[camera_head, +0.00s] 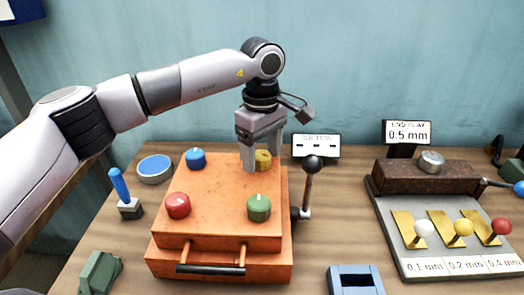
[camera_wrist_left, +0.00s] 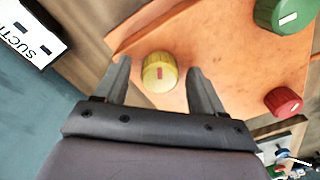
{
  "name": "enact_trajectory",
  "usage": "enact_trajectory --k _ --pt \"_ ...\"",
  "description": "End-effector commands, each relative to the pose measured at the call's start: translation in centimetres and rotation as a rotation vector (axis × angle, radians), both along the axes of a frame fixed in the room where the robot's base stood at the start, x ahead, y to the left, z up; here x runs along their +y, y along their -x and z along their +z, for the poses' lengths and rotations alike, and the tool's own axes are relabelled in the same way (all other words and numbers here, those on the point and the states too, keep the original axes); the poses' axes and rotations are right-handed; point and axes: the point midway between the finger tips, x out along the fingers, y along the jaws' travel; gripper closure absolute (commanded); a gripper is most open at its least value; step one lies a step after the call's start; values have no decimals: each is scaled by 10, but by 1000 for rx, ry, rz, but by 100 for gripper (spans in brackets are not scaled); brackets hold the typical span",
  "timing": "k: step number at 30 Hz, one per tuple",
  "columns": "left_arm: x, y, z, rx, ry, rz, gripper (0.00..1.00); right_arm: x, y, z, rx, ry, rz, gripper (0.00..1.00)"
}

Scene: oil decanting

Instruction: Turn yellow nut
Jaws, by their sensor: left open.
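The yellow nut (camera_head: 263,160) sits at the back right corner of the orange box's top (camera_head: 218,196). In the left wrist view the yellow nut (camera_wrist_left: 159,71) has a red mark on its top and lies between the two fingers. My left gripper (camera_head: 264,168) points down over that corner and is open, with one finger on each side of the nut. In the wrist view the fingers of the left gripper (camera_wrist_left: 156,72) show gaps to the nut on both sides. The gripper partly hides the nut in the head view. My right gripper is not in view.
A blue nut (camera_head: 195,158), a red nut (camera_head: 178,205) and a green nut (camera_head: 259,207) are on the same box. A black-knobbed lever (camera_head: 311,180) stands close at its right. A grey tray (camera_head: 410,262) with coloured knobs lies further right.

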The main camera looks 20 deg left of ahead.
Motion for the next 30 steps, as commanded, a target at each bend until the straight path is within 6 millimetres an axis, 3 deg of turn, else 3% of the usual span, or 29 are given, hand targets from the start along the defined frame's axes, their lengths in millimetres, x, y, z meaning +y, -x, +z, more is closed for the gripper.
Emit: enact_trajectory --k 15,30 --pt "-1 0 67 -3 1 0 31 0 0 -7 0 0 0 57" --pt "0 0 71 -1 2 -1 31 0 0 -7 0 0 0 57"
